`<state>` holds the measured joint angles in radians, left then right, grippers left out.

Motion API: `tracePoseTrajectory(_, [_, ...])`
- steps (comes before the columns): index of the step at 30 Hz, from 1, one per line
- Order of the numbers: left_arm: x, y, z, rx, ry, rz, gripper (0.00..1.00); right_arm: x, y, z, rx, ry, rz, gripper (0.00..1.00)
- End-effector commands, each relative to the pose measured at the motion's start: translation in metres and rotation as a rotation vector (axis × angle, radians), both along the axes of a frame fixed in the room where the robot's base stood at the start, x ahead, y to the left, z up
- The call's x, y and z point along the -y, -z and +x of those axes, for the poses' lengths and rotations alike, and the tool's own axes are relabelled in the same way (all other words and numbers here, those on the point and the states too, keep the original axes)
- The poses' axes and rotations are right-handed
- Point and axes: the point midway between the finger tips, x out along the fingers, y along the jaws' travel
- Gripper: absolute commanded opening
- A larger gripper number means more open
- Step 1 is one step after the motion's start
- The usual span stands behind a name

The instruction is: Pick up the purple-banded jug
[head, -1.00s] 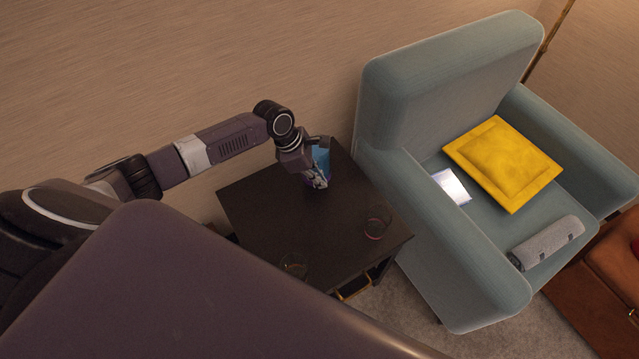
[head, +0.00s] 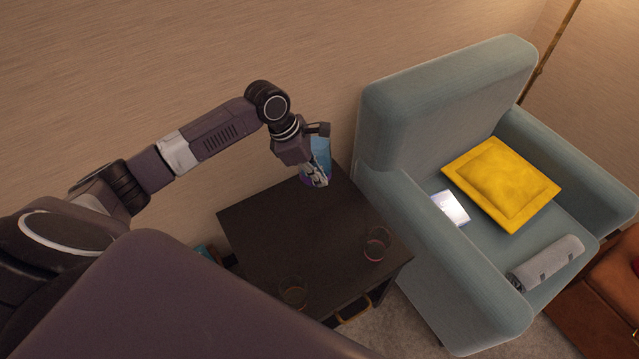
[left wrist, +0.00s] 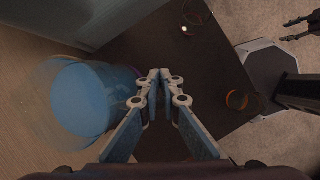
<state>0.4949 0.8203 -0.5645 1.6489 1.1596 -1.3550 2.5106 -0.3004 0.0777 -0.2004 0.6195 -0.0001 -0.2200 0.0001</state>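The purple-banded jug (head: 321,150) is see-through blue with purple low down. In the head view it appears over the back corner of the dark table, partly hidden by my left gripper (head: 318,183). In the left wrist view the jug (left wrist: 82,100) is just left of the fingers, its wide round blue part facing the camera. My right gripper (left wrist: 289,30) shows at the right edge of the wrist view, fingers apart and empty.
The dark table (head: 270,235) bears a glass with a pink ring (head: 377,245) and a glass with an orange ring (head: 293,292) near its front. A blue-grey armchair (head: 400,130) stands close on the right, holding a yellow cushion (head: 500,183). A wall is behind.

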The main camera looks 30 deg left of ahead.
Motion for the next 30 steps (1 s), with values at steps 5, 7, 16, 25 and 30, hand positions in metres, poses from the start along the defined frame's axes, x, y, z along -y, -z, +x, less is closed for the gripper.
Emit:
tracePoseTrajectory(5, [0.0,-0.02,0.003,0.01,0.0,-0.001,0.0,0.0,-0.001,0.0,0.0,0.0,0.0,0.43])
tracePoseTrajectory(7, [0.001,-0.026,0.003,0.011,0.001,-0.002,0.0,0.0,-0.001,0.0,0.0,0.0,0.0,0.43])
tracePoseTrajectory(16, [0.001,-0.042,0.003,0.009,0.0,-0.003,0.0,0.0,-0.002,0.0,0.0,0.0,0.0,0.43])
tracePoseTrajectory(25, [0.001,-0.05,0.003,0.01,0.0,-0.002,0.0,0.002,-0.002,0.0,0.0,-0.001,-0.002,0.43])
tracePoseTrajectory(30, [0.001,-0.052,0.002,0.01,0.0,-0.002,0.0,0.003,-0.002,0.0,0.001,-0.001,-0.003,0.43])
